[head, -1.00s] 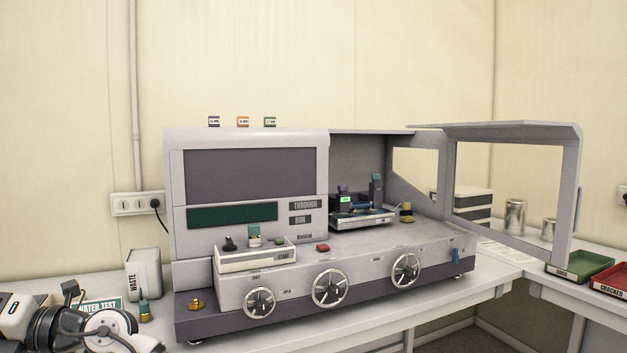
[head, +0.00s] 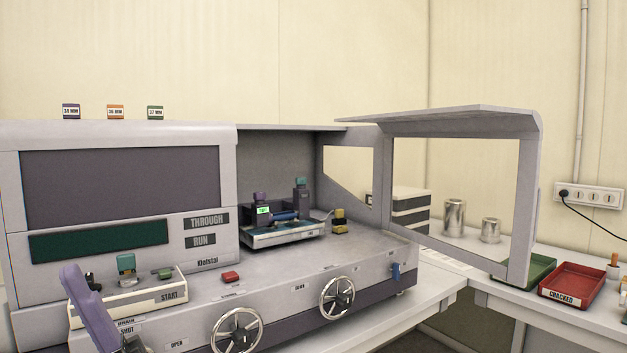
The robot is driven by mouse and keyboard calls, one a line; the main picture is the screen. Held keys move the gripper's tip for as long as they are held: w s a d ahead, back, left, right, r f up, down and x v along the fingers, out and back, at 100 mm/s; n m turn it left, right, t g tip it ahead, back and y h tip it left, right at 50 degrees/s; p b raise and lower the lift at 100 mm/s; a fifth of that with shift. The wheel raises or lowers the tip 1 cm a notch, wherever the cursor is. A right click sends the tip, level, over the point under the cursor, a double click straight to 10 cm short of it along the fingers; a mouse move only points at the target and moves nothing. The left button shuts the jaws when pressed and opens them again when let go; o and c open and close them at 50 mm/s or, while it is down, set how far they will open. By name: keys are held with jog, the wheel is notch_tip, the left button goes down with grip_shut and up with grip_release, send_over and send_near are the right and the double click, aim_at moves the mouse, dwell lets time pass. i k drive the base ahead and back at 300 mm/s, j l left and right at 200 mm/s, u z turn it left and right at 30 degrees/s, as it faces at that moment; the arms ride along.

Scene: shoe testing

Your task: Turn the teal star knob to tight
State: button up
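A teal knob (head: 301,183) tops a dark post on the right of the small fixture (head: 283,235) inside the open chamber. Its star shape and tight mark are too small to make out. A purple knob (head: 260,197) tops the other post, above a lit green display. Another teal piece (head: 126,263) stands on the white START box (head: 130,297) at the front left. My gripper cannot be made out in the head view, and nothing is seen touching the teal knob.
A purple bar (head: 90,308) leans across the START box at lower left; I cannot tell what it belongs to. Spoked wheels (head: 336,297) line the machine's front. The raised door frame (head: 460,200) stands open at right. A red CRACKED tray (head: 571,287) lies beyond.

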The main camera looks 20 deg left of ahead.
aim_at(300, 182)
jog(key=i+j+z, duration=0.5)
jog(key=i+j, duration=0.95)
